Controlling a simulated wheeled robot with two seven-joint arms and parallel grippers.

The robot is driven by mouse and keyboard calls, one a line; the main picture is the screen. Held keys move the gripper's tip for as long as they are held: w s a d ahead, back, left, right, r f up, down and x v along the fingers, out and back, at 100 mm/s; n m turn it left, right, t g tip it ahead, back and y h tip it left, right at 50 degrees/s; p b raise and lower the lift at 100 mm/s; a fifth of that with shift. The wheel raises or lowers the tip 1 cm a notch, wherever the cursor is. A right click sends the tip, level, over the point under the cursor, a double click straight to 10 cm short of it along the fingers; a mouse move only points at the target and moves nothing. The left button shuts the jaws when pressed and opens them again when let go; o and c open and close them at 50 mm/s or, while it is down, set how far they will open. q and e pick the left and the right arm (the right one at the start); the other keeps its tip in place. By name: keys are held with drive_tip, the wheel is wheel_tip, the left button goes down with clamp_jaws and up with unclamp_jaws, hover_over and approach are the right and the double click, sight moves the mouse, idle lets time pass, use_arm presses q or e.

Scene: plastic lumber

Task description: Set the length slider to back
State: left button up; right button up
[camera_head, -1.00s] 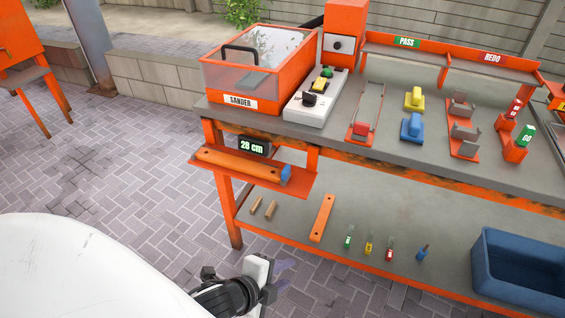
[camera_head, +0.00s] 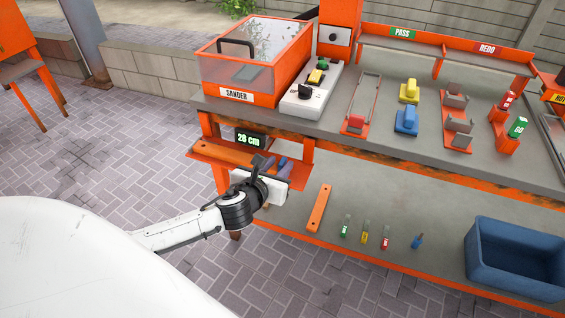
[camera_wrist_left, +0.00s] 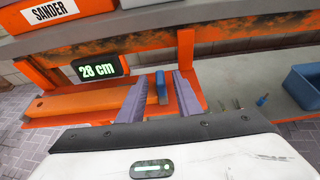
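The length slider is a small blue block (camera_wrist_left: 161,86) at the right end of an orange bar (camera_wrist_left: 85,102) on an orange shelf below the bench. A black display (camera_wrist_left: 99,68) behind the bar reads 28 cm, and it also shows in the head view (camera_head: 250,139). My left gripper (camera_head: 280,168) is at the shelf's right part, its purple-grey fingers pointing toward the bench. In the left wrist view my left gripper (camera_wrist_left: 166,88) is open, with the blue block between and just beyond its fingers. I cannot tell whether they touch. In the head view the gripper hides the block. My right gripper is out of view.
The grey bench (camera_head: 420,145) overhangs the shelf. The orange sander (camera_head: 255,60) stands on it. On the lower shelf are an orange bar (camera_head: 319,207), several small coloured pieces and a blue crate (camera_head: 480,255).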

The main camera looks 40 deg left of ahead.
sight(282, 163)
use_arm(q)
drive_tip(key=shift+x, duration=1.65)
drive_tip(key=shift+c, duration=0.2)
clamp_jaws()
drive_tip(key=shift+d, duration=0.1)
